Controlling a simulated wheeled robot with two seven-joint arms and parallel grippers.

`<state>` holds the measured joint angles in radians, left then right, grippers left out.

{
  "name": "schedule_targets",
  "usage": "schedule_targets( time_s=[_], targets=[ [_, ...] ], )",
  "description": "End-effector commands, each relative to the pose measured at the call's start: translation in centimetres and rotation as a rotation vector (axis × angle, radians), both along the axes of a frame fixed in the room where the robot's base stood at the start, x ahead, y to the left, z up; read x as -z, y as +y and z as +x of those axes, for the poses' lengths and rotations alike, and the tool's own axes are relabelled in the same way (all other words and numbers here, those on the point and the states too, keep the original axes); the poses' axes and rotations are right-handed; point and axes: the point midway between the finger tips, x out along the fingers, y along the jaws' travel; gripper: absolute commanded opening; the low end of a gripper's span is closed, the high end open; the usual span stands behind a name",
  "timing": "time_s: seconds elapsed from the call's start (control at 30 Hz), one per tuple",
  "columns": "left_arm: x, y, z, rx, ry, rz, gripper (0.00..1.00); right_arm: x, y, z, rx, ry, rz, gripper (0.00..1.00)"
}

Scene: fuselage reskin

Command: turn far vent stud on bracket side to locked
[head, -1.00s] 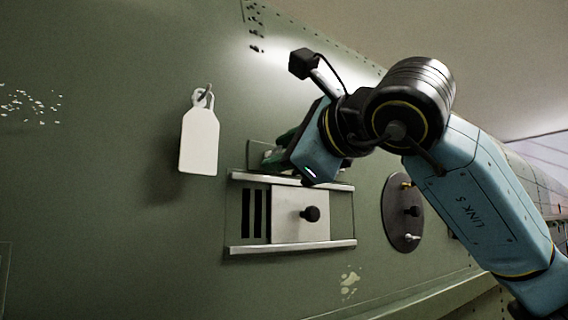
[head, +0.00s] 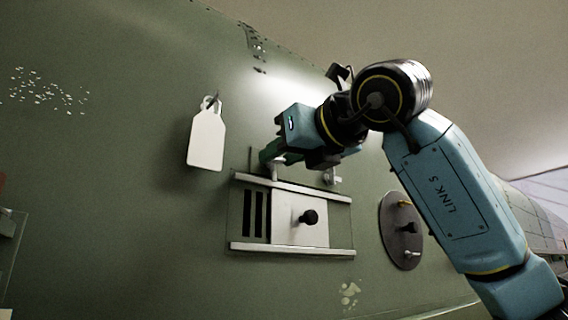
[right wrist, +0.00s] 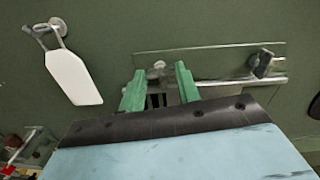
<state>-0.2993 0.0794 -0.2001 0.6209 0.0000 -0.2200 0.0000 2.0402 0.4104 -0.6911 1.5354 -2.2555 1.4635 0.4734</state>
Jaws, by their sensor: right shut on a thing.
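The vent (head: 291,250) is a panel on the green wall with two pale rails, dark slots at left and a sliding plate with a black knob (head: 309,217). My right gripper (head: 268,162) is at the vent's upper left edge, its green fingers shut on a small pale stud (head: 274,172). In the right wrist view the stud's pale head (right wrist: 158,66) shows between the green fingertips (right wrist: 160,84). A second stud (head: 331,176) stands at the vent's upper right; it also shows in the right wrist view (right wrist: 263,63). My left gripper is not in view.
A white tag (head: 207,141) hangs from a hook left of the vent. A round grey plate (head: 402,238) with a dark knob and small levers is to the right.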

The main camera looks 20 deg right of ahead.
Motion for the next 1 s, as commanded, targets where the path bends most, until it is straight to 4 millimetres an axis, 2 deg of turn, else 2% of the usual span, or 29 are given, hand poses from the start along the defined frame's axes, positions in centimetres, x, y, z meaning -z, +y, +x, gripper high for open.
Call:
schedule_targets(
  time_s=[0.3, 0.87, 0.9, 1.0],
  targets=[
    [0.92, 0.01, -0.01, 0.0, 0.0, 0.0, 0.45, 0.06, 0.04, -0.02, -0.001, 0.042, 0.117, 0.1],
    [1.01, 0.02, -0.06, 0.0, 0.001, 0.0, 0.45, -0.04, -0.01, -0.01, 0.0, 0.051, 0.142, 0.1],
    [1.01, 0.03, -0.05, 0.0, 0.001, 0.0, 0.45, -0.04, -0.01, -0.02, 0.0, 0.051, 0.142, 0.38],
    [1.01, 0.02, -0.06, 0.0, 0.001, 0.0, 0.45, -0.04, -0.02, -0.01, 0.0, 0.051, 0.142, 0.51]
  ],
)
